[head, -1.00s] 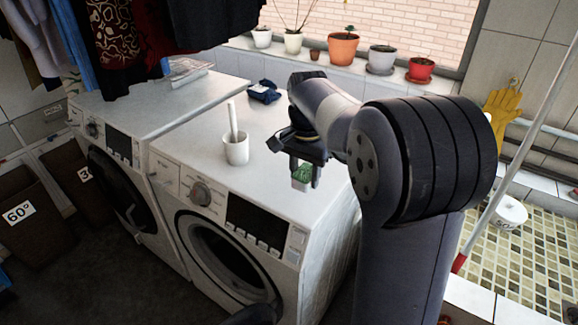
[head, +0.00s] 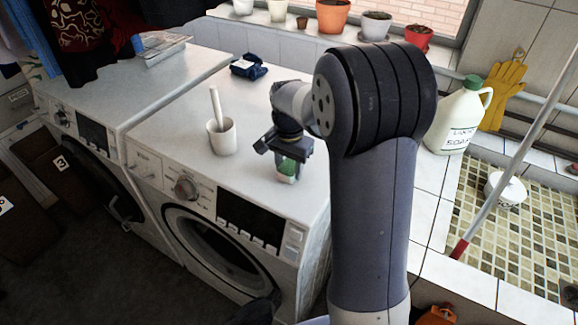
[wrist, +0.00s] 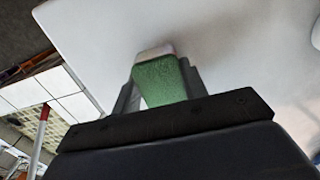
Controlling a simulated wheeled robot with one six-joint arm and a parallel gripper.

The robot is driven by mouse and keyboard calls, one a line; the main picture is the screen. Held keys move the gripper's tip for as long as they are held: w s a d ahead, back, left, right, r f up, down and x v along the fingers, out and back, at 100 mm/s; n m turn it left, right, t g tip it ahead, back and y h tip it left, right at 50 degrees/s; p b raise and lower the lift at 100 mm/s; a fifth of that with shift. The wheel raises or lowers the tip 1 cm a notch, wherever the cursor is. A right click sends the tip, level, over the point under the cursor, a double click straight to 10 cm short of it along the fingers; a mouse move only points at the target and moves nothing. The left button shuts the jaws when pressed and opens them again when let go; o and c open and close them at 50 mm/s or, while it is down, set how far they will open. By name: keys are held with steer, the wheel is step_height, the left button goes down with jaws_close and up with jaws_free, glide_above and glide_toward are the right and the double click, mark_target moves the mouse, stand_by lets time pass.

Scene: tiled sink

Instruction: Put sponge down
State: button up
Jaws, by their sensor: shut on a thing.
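The sponge (head: 287,169) is green with a pale layer at its end. My gripper (head: 286,172) is shut on it and points down over the top of the front washing machine (head: 180,120), near its front right part. In the wrist view the sponge (wrist: 160,80) sits between the two fingers, with the white machine top beyond it. A soft shadow lies beside the sponge's end. I cannot tell whether the sponge touches the top.
A white cup (head: 222,137) with a brush stands left of my gripper. A soap jug (head: 460,118) stands on tiles at the right. The machine top between cup and gripper is clear.

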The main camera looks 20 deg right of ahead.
mark_target(289, 166)
steer(key=shift+f, duration=0.3)
steer(key=shift+f, duration=0.2)
steer(key=o, duration=0.9)
steer(key=shift+r, duration=0.1)
step_height(289, 166, up, 12)
steer(key=shift+r+b, duration=0.15)
steer(key=shift+b, duration=0.3)
